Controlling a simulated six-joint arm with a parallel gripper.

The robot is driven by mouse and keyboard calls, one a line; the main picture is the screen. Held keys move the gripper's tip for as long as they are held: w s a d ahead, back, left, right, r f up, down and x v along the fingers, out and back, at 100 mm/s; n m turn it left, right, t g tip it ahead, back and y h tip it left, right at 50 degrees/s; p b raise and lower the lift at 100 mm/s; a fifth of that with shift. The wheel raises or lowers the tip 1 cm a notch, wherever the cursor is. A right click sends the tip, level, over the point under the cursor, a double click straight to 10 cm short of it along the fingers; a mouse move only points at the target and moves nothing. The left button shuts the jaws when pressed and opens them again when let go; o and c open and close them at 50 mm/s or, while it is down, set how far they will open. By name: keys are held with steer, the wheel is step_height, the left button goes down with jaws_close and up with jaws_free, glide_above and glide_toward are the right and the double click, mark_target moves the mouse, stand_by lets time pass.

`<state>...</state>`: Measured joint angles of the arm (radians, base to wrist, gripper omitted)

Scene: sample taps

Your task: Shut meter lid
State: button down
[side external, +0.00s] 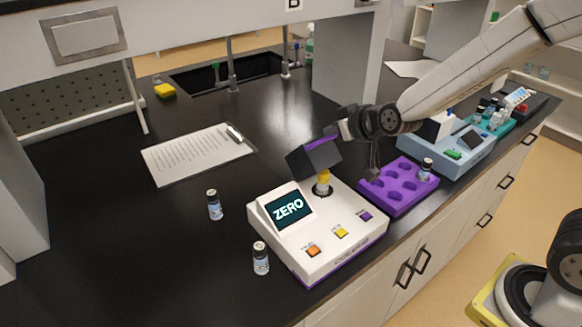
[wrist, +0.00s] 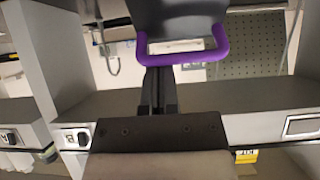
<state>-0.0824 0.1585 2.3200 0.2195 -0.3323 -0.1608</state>
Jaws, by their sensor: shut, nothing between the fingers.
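The white meter (side external: 340,238) stands on the dark bench with its screen reading ZERO. Its dark lid (side external: 313,158) is raised and tilted above the well, with purple trim along its upper edge. A yellow-capped vial (side external: 323,178) shows under the lid at the well; its lower part is hidden. My gripper (side external: 335,131) is at the lid's upper right edge. In the wrist view, my shut, empty fingers (wrist: 157,77) point at the purple handle (wrist: 183,57) of the lid (wrist: 180,18). I cannot tell whether they touch it.
Two vials stand left of the meter, one farther back (side external: 214,205) and one at its front corner (side external: 261,258). A purple rack (side external: 385,200) with a vial and a pale blue device (side external: 470,155) are to the right. A clipboard (side external: 185,160) lies behind.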

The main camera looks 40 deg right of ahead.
mark_target(333, 155)
steer(key=s+f, duration=0.2)
steer(key=s, duration=0.1)
steer(key=s+f, duration=0.1)
steer(key=s, duration=0.1)
steer(key=shift+s+f, duration=0.7)
steer(key=shift+f, duration=0.1)
steer(key=shift+r, duration=0.1)
steer(key=shift+w+r, duration=0.6)
steer(key=shift+w, duration=0.05)
steer(key=w+r, duration=0.1)
steer(key=w, duration=0.1)
steer(key=w+r, duration=0.1)
steer(key=w, duration=0.1)
steer(key=w+r, duration=0.1)
steer(key=w, duration=0.1)
steer(key=shift+w+r, duration=0.3)
steer(key=shift+r, duration=0.05)
steer(key=w, duration=0.7)
steer(key=shift+r, duration=0.2)
steer(key=w+f+g, duration=0.2)
steer(key=w+g, duration=0.2)
steer(key=w, duration=0.6)
steer(key=shift+f+g, duration=0.3)
steer(key=shift+f, duration=0.05)
